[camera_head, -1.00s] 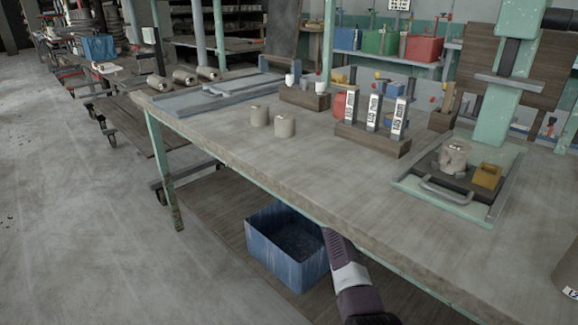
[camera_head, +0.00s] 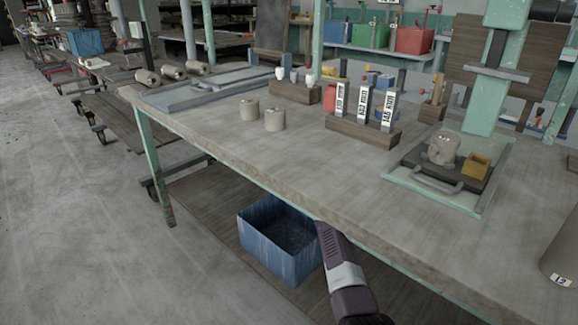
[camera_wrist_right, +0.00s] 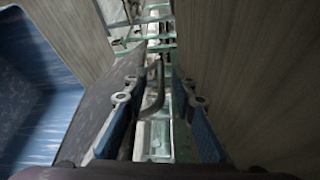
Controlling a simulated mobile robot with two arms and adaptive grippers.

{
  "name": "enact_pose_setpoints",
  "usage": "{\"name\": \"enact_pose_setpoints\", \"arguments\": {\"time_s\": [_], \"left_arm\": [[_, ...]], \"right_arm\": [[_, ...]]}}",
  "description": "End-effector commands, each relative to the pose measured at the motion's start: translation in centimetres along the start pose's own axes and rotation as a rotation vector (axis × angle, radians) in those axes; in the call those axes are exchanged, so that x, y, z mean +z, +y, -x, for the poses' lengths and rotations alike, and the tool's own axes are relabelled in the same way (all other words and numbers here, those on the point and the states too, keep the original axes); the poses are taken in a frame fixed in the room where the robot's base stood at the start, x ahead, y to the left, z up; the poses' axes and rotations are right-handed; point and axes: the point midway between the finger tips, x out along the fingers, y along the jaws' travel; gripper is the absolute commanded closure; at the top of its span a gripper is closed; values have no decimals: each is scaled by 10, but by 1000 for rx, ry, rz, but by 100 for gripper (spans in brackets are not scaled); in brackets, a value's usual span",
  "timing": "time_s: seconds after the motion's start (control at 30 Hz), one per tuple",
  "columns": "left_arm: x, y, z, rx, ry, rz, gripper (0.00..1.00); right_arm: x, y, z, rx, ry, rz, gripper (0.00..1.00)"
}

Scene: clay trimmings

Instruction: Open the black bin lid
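I cannot pick out a black bin for certain. A dark flat plate with a grey bar handle (camera_head: 423,181) lies in a green-edged tray on the workbench. A clay lump (camera_head: 443,150) and a yellow box (camera_head: 475,167) sit on it. A purple and white arm of mine (camera_head: 343,270) reaches up to the bench's front edge, beside the blue bin; its gripper is hidden there. In the right wrist view my right gripper (camera_wrist_right: 158,92) has its blue fingers apart. A curved bar shows between them, its distance unclear. My left gripper is not in view.
An open blue bin (camera_head: 268,255) stands on the lower shelf; its wall also shows in the right wrist view (camera_wrist_right: 40,45). The workbench (camera_head: 290,165) carries two clay cylinders (camera_head: 262,115) and a wooden block (camera_head: 362,133) with labelled uprights. Open floor lies left.

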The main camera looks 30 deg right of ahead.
Motion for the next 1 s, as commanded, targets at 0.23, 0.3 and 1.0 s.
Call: {"name": "enact_pose_setpoints", "arguments": {"time_s": [0.23,0.3,1.0], "left_arm": [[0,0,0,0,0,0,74],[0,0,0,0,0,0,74],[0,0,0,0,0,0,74]], "right_arm": [[-1,1,33,1,2,2,76],[-1,1,41,1,2,2,76],[-1,0,59,1,2,2,76]]}}
